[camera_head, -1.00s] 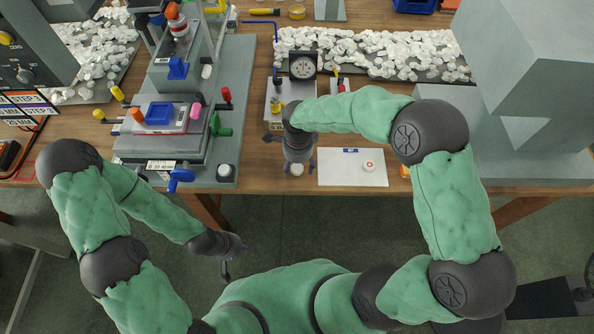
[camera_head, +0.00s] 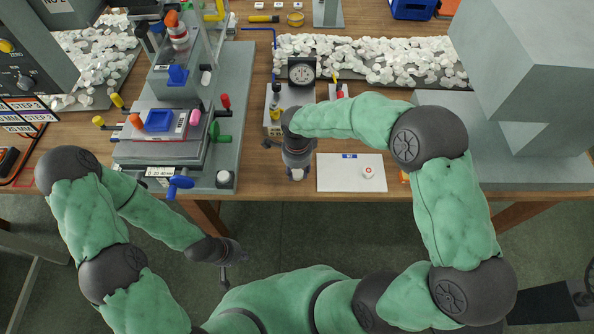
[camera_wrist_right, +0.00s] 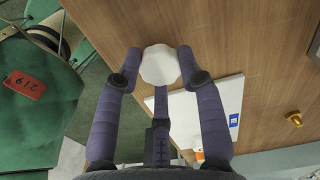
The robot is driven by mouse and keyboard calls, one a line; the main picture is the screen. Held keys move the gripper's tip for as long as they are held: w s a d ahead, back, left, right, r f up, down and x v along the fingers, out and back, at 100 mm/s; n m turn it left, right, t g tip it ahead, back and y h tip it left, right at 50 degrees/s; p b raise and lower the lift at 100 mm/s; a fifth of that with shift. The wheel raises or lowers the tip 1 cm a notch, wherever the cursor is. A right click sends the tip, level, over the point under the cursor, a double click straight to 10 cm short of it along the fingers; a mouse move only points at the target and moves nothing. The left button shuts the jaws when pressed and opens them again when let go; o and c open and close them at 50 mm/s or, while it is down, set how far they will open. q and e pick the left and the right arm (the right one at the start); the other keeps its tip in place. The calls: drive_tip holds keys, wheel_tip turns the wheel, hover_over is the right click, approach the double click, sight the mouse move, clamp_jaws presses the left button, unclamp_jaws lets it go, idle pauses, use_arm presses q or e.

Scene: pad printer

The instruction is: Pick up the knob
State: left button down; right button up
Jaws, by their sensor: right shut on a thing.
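A white, faceted knob (camera_wrist_right: 160,66) is held between the fingers of my right gripper (camera_wrist_right: 160,70) in the right wrist view. In the head view, the right gripper (camera_head: 298,165) points down over the table's front edge area, with the white knob (camera_head: 297,174) just showing at its tips. Whether the knob touches the table cannot be told. My left gripper (camera_head: 224,278) hangs over the floor in front of the table, away from the knob. Its fingers are too small and dark to read.
A white plate (camera_head: 345,183) with a small white, red-marked round piece (camera_head: 368,172) lies to the right. A dial gauge (camera_head: 302,71) stands behind my right gripper. The pad printer (camera_head: 225,140) stands left. Many white pieces (camera_head: 420,60) are heaped behind. A brass part (camera_wrist_right: 294,118) shows in the right wrist view.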

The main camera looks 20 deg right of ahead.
wheel_tip(320, 180, up, 2)
drive_tip(key=shift+r+p, duration=0.2)
drive_tip(key=shift+p, duration=0.15)
drive_tip(key=s+a+r+p, duration=0.1)
drive_tip(key=s+r+p, duration=0.4)
drive_tip(key=s+r, duration=0.5)
drive_tip(key=s, duration=0.4)
drive_tip(key=shift+a, duration=0.25)
